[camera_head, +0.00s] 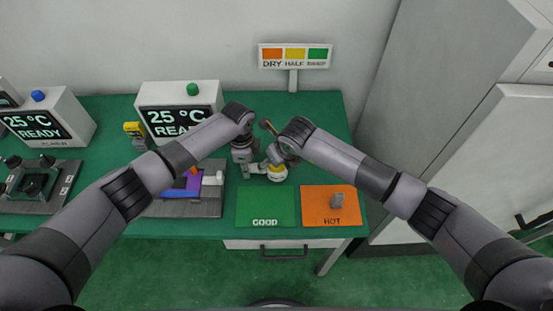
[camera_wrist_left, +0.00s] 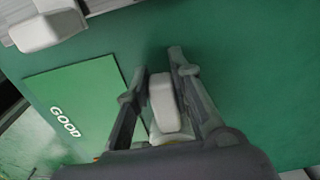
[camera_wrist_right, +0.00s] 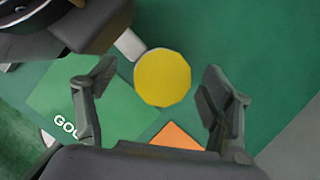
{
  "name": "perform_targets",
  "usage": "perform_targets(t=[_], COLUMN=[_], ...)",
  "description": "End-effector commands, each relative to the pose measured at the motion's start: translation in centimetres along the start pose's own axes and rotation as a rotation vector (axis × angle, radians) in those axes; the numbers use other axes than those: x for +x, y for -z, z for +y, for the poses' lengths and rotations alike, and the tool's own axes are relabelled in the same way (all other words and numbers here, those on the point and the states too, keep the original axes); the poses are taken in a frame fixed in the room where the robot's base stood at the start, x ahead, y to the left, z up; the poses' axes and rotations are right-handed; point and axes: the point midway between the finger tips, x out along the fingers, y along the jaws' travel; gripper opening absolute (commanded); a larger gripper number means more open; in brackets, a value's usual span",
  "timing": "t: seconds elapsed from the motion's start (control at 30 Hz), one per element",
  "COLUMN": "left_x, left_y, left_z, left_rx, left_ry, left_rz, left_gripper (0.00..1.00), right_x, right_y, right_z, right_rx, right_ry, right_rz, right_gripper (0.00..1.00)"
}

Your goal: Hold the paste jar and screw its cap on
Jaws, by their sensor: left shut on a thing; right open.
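The paste jar (camera_head: 277,177) stands on the green table behind the GOOD mat, pale with a yellow top. In the right wrist view the yellow round top (camera_wrist_right: 162,77) faces the camera. I cannot tell whether it is the cap or what the jar holds. A pale handle (camera_wrist_right: 130,45) runs from it toward my left gripper. My left gripper (camera_head: 259,167) is shut on this handle, which also shows between its fingers in the left wrist view (camera_wrist_left: 163,102). My right gripper (camera_head: 274,156) is open above the jar, its fingers apart on both sides of the yellow top.
The green GOOD mat (camera_head: 265,208) is empty. A grey fixture (camera_head: 180,208) with coloured parts stands left. READY display boxes (camera_head: 182,108) and a DRY sign (camera_head: 294,56) stand behind.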

Motion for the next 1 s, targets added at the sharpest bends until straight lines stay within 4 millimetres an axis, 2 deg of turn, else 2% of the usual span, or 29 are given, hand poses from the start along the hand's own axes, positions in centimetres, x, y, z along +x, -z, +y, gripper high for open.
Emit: perform_targets(t=[0.17, 0.27, 0.7, 0.83, 1.0], left_x=[0.0, 0.0, 0.0, 0.0, 0.0], left_y=[-0.1, -0.1, -0.1, -0.1, -0.1], left_z=[0.0, 0.0, 0.0, 0.0, 0.0], left_rx=[0.000, 0.000, 0.000, 0.000, 0.000], left_ry=[-0.001, -0.001, -0.001, -0.001, -0.001], left_rz=[-0.001, -0.001, -0.001, -0.001, -0.001], left_gripper=[0.00, 0.00, 0.00, 0.00, 0.00], right_x=[-0.3, -1.2, -9.8, -11.3, -12.0], right_y=[-0.1, -0.1, -0.1, -0.1, 0.0], right_z=[-0.1, -0.1, -0.1, -0.1, 0.0], right_rx=[0.000, 0.000, -0.001, 0.000, 0.000], right_ry=[0.001, 0.000, 0.001, 0.000, 0.000], right_rz=[-0.001, -0.003, -0.003, -0.002, 0.001], right_gripper=[0.74, 0.74, 0.74, 0.74, 0.74])
